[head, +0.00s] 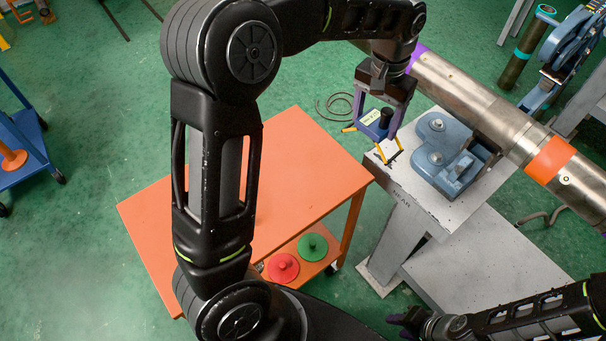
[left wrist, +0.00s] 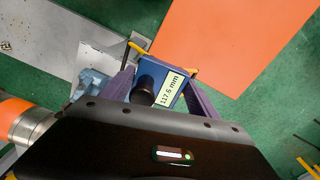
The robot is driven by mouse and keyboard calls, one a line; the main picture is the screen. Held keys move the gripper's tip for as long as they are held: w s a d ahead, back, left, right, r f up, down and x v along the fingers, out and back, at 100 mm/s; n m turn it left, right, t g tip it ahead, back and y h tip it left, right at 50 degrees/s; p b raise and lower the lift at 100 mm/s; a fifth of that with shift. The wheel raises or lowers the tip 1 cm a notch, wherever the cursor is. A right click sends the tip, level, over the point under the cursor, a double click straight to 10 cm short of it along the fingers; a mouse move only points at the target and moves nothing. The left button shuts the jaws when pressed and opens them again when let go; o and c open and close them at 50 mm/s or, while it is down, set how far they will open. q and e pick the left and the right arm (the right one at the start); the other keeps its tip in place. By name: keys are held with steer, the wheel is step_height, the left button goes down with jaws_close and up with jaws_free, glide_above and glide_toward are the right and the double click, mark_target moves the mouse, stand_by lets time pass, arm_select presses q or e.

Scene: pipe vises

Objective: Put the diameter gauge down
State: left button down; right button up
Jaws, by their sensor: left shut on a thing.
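The diameter gauge is a blue block with yellow legs, a black knob and a pale display; it shows in the head view (head: 371,125) and the left wrist view (left wrist: 153,70). The gauge appears held in the air near the gap between the orange table (head: 310,150) and the grey vise stand (head: 440,212). My right gripper (head: 402,322) is low at the right, dark and small; its jaw opening is unclear.
A long steel pipe (head: 470,95) with purple and orange bands runs above the blue vise base (head: 437,150). Red (head: 283,267) and green (head: 313,247) discs lie on the orange table's lower shelf. The visible orange tabletop is clear, though my left arm covers part of it.

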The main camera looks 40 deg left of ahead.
arm_select(q)
steer(key=s+a+f+m+b, duration=0.1)
steer(key=s+a+m+b, duration=0.6)
steer(key=s+a+m, duration=0.3)
steer(key=shift+s+a+f, duration=0.2)
steer(key=shift+a+f, duration=0.05)
steer(key=shift+a, duration=0.8)
step_height(320, 180, down, 6)
steer(key=shift+f, duration=0.15)
steer(key=shift+f+b, duration=0.35)
steer(key=shift+f, duration=1.5)
